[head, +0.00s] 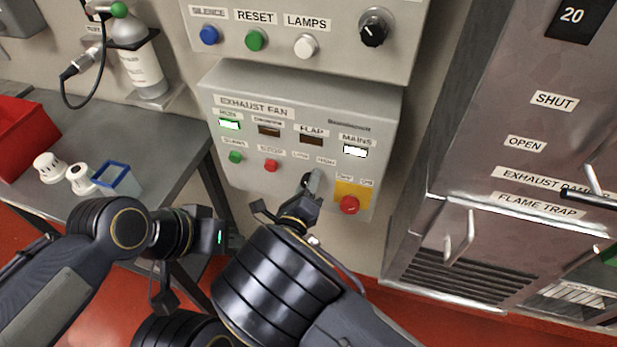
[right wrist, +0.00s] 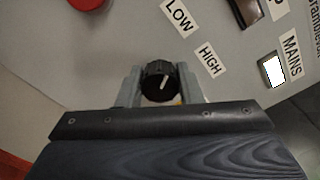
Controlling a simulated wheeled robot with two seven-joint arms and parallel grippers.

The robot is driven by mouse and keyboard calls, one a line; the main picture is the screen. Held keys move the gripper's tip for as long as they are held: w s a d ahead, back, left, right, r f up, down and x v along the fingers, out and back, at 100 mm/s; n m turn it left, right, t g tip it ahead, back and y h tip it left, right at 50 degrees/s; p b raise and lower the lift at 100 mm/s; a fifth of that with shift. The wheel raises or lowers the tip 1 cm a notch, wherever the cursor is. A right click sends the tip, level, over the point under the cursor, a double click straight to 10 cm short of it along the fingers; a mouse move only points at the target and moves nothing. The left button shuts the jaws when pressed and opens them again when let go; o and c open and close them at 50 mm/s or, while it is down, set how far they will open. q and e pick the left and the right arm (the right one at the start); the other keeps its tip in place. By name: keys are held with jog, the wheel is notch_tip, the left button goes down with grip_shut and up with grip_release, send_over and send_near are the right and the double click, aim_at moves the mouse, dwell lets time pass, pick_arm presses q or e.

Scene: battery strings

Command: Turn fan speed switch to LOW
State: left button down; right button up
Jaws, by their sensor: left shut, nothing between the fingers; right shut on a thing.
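The fan speed switch is a black round knob (right wrist: 158,82) on the grey exhaust fan panel (head: 222,174). In the right wrist view its white pointer line tilts up and slightly right, nearer the direction of the LOW label (right wrist: 179,16) than of the HIGH label (right wrist: 208,60). My right gripper (right wrist: 160,88) is shut on the knob, with a finger on either side. In the head view the right gripper (head: 311,184) reaches up to the panel and mostly hides the knob. My left gripper (head: 236,242) is shut and empty, below the panel and clear of it.
A red button (head: 349,205) on a yellow plate sits just right of the knob. Green (head: 236,157) and red (head: 271,165) buttons are to its left. The lit MAINS lamp (head: 355,151) is above. A workbench (head: 165,158) stands left, and a metal cabinet (head: 470,130) stands right.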

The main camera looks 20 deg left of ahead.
dwell(0.6)
jog(key=o, duration=1)
jog(key=shift+c, duration=0.2)
jog(key=s, duration=0.8)
jog(key=shift+a+b, duration=0.15)
jog(key=shift+b, duration=0.25)
